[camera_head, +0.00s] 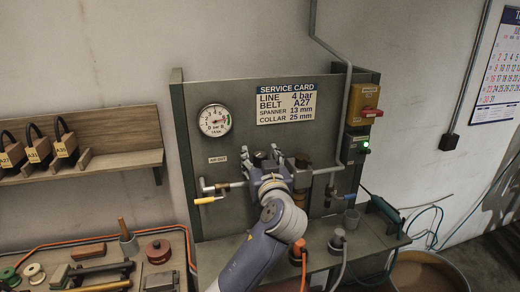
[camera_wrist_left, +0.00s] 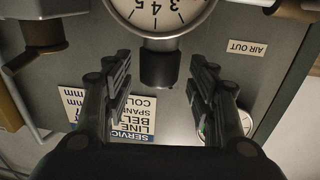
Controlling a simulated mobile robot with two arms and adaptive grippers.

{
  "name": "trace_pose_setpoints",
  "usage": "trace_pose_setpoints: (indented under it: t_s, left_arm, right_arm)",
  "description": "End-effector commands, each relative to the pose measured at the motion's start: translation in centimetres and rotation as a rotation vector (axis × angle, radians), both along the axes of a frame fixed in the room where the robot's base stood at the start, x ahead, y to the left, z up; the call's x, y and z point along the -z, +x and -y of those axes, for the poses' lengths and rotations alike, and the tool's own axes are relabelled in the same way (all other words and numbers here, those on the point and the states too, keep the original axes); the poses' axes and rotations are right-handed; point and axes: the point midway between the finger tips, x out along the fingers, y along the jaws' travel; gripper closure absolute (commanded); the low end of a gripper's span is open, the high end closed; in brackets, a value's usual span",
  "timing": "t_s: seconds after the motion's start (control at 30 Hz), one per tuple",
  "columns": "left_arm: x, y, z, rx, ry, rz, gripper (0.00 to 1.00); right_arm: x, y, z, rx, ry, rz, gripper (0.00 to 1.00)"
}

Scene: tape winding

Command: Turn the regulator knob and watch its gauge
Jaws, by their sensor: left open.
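In the left wrist view, which shows the panel upside down, the black regulator knob (camera_wrist_left: 160,70) lies between the spread fingers of my left gripper (camera_wrist_left: 162,80). No contact with it shows. A white gauge face (camera_wrist_left: 158,14) is cut off by the top edge beside the knob. Its figures 3, 4 and 5 show, but no needle can be read. In the head view my left gripper (camera_head: 267,160) is open in front of the panel and hides the knob. A round wall gauge (camera_head: 215,120) is at the panel's upper left; its reading is too small to tell.
A service card (camera_head: 286,103) reading "LINE 4 bar" is on the panel (camera_head: 240,90). A yellow-handled valve (camera_head: 208,200) is left of my gripper. A yellow switch box (camera_head: 364,104) and a lit green lamp (camera_head: 366,145) are at right. Tools and hose plugs (camera_head: 298,248) crowd the bench below.

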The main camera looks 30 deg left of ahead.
Motion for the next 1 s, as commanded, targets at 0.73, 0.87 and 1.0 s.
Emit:
trace_pose_setpoints:
  t_s: [0.73,0.87,1.0]
  left_arm:
    - [0.0,1.1,-1.0,0.0,-0.001,0.001,0.93]
    - [0.2,1.1,-1.0,-0.007,-0.002,0.002,0.93]
    - [0.4,1.1,-1.0,-0.04,-0.005,0.003,0.93]
  right_arm:
    - [-0.6,0.1,-1.5,-0.003,0.018,0.004,1.0]
    - [-0.2,-0.1,-1.1,-0.003,0.013,0.0,1.0]
    - [1.0,-0.6,-0.7,-0.002,0.008,-0.008,1.0]
